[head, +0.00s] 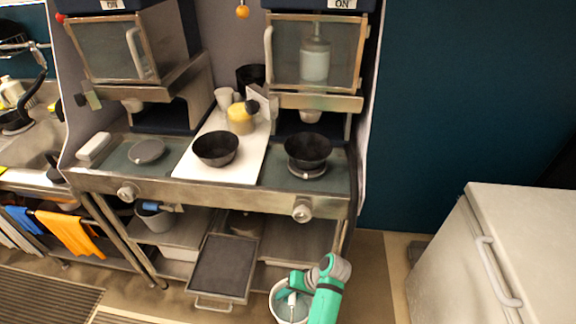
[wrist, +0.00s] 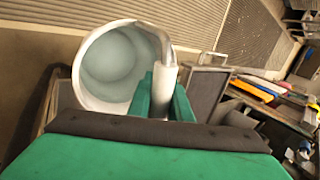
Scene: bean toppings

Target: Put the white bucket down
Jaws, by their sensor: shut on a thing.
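The white bucket (head: 285,304) is at the bottom of the head view, low in front of the counter, partly hidden by my green arm. In the wrist view the bucket (wrist: 118,68) shows its open mouth and pale, empty-looking inside. My gripper (wrist: 163,90) has its green fingers shut on the bucket's pale handle (wrist: 164,84) at the rim's right side. In the head view my gripper (head: 293,288) is at the bucket's rim. Whether the bucket's base touches the floor cannot be told.
A pulled-out dark tray (head: 222,268) is just left of the bucket. The steel counter (head: 240,190) stands behind, with two black bowls (head: 215,148) on top. A white chest (head: 540,230) is at the right. Tan floor (head: 372,270) is clear between bucket and chest.

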